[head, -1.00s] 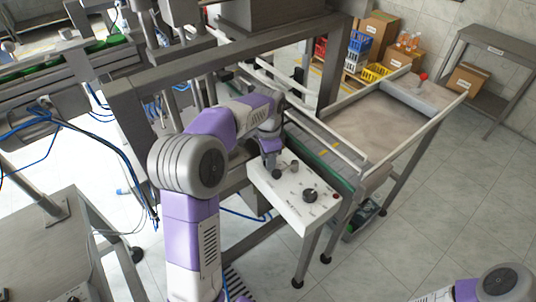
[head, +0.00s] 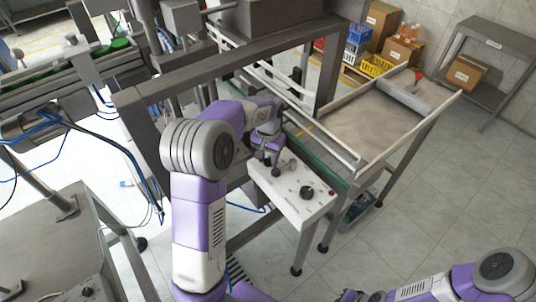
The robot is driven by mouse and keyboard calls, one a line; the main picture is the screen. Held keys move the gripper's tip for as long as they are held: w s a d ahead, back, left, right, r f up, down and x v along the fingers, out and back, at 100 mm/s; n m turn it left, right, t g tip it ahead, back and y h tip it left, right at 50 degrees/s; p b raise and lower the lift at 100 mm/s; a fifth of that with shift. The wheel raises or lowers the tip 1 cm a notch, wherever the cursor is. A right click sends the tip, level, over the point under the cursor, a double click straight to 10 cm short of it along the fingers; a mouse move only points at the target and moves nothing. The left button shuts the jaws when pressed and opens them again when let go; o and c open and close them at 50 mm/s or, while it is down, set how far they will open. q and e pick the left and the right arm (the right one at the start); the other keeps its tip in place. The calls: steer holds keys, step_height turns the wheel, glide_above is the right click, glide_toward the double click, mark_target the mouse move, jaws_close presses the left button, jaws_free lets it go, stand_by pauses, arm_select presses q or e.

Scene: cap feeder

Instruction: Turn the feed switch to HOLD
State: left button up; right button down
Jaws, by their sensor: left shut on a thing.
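The white control panel (head: 290,205) stands on legs in front of the machine frame. My left gripper (head: 274,170) points down at the panel's far left end, shut on a small part there. I take this part to be the feed switch; the fingers hide most of it, and its setting and lettering are too small to read. A grey knob (head: 292,163) is just right of the fingers. A black round knob (head: 307,192) sits nearer the panel's right end. My right arm comes in at the bottom right; its dark end (head: 350,296) is cut by the bottom edge.
A red button (head: 331,193) is at the panel's right corner. The machine's frame beam (head: 210,67) runs behind my left arm. A rail-edged tray table (head: 375,115) stands behind the panel. The floor (head: 440,190) to the right is clear.

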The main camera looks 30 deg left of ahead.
mark_target(268, 160)
arm_select(q)
steer(key=shift+n, duration=0.5)
steer(key=o, duration=0.7)
step_height(268, 160, up, 8)
steer(key=shift+f+p, duration=0.15)
steer(key=shift+p, duration=0.75)
steer(key=shift+f, duration=0.1)
